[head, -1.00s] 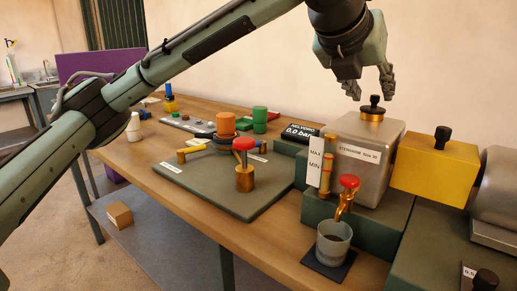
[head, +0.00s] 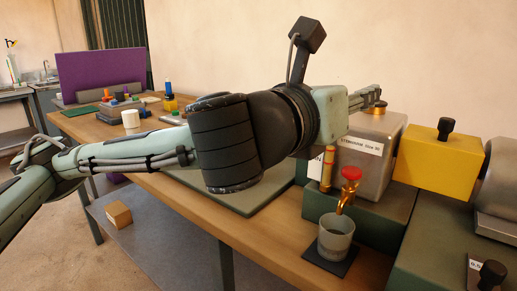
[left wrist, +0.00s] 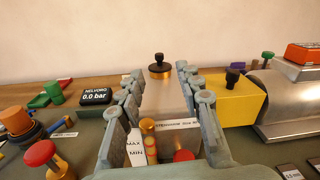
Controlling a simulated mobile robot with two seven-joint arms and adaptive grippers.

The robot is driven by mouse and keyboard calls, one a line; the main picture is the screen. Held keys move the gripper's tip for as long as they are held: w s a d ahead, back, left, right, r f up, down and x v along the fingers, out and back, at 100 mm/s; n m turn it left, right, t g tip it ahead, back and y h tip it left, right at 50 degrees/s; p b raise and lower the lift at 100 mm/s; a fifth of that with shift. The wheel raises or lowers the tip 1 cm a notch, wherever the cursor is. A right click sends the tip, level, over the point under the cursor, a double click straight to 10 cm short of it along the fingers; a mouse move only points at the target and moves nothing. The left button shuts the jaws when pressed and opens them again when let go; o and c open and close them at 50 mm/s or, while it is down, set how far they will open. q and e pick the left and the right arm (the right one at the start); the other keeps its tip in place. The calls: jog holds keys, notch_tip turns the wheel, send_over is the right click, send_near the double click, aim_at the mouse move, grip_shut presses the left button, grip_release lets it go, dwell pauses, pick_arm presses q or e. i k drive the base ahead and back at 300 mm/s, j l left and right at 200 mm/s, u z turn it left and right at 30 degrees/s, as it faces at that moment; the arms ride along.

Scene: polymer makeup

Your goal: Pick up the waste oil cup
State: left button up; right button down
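The waste oil cup (head: 335,240) is a grey, see-through cup. It stands upright on a dark square mat (head: 338,268), under a brass tap with a red handle (head: 350,174). My left gripper (head: 380,96) is beside the top of the grey metal tank, above and behind the cup, with no contact with the cup. In the left wrist view its fingers (left wrist: 160,74) are spread apart with nothing between them, pointing at the tank's capped top. The cup does not show in the left wrist view. My right gripper is not in view.
The grey tank (head: 366,165) stands behind the tap, with a yellow block (head: 438,170) to its right. In the left wrist view, its black-knobbed cap (left wrist: 159,67) lies beyond the fingers. My left forearm covers the middle of the bench. Bare wood (head: 262,240) lies left of the cup.

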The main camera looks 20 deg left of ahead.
aim_at(335, 237)
jog(key=k+j, duration=0.3)
jog(key=k, duration=0.25)
jog(key=k+j, duration=0.3)
jog(key=k, duration=0.2)
